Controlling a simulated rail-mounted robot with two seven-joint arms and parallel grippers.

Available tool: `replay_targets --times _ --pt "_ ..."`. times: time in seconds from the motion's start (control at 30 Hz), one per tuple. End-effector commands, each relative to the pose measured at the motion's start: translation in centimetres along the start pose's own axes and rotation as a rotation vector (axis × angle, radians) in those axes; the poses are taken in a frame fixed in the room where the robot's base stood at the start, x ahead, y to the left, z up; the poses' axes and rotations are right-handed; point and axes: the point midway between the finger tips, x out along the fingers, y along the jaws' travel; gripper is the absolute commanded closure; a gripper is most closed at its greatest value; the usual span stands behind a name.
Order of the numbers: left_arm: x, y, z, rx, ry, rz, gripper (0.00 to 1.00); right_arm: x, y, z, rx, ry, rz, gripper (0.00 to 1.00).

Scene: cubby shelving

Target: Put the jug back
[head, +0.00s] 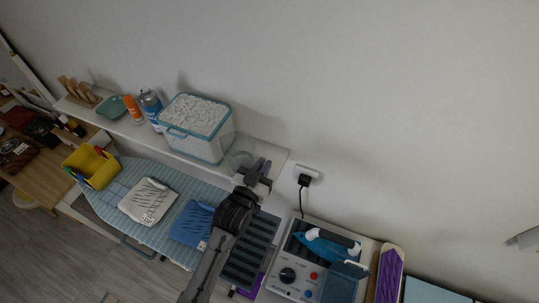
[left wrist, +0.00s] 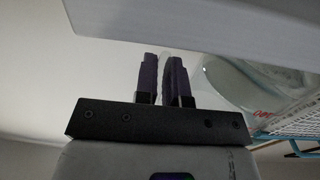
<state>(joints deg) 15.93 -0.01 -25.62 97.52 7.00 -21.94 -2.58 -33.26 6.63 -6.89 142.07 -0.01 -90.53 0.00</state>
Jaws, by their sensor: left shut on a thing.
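The clear jug (head: 240,159) is at the right part of the white wall shelf (head: 273,153), just right of the white-filled container (head: 197,127). My left gripper (head: 262,166) is at the jug's right side. In the left wrist view its two purple fingers (left wrist: 165,78) are closed on a thin pale part, which looks like the jug's handle. The jug's see-through body (left wrist: 240,85) fills the right of that view, with a red marking low on it. I cannot tell whether its base touches the shelf. My right gripper is in neither view.
An orange-capped bottle (head: 133,108), a spray can (head: 150,104) and a teal dish (head: 111,107) stand left along the shelf. Below are an ironing board (head: 118,178) with folded clothes and a steam station with a blue iron (head: 322,247). A plug (head: 304,180) sits in the wall.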

Motion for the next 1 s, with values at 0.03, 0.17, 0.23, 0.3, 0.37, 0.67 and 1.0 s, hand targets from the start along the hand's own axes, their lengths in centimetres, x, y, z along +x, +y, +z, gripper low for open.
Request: replay_targets --times 0.03,0.17,0.23,0.3,0.37,0.67,1.0 --pt "0.2 0.0 -0.1 0.001 0.003 0.0 1.0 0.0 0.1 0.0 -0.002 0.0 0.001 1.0" --pt "0.9 0.0 -0.3 0.001 0.003 0.0 1.0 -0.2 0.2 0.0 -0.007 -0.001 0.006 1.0" --pt "1.8 0.0 -0.3 0.0 0.004 0.001 1.0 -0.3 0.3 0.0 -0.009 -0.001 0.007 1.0" --pt "2.7 0.0 -0.3 0.001 0.003 0.0 1.0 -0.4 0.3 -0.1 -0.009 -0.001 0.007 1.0" --pt "3.4 0.0 -0.3 0.001 0.003 0.0 1.0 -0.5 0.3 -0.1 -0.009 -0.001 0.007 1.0" --pt "4.0 0.1 0.4 0.001 0.002 0.001 1.0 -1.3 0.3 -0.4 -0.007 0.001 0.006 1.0" --pt "4.0 0.1 0.8 0.001 0.003 0.0 1.0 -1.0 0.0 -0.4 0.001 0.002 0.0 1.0"
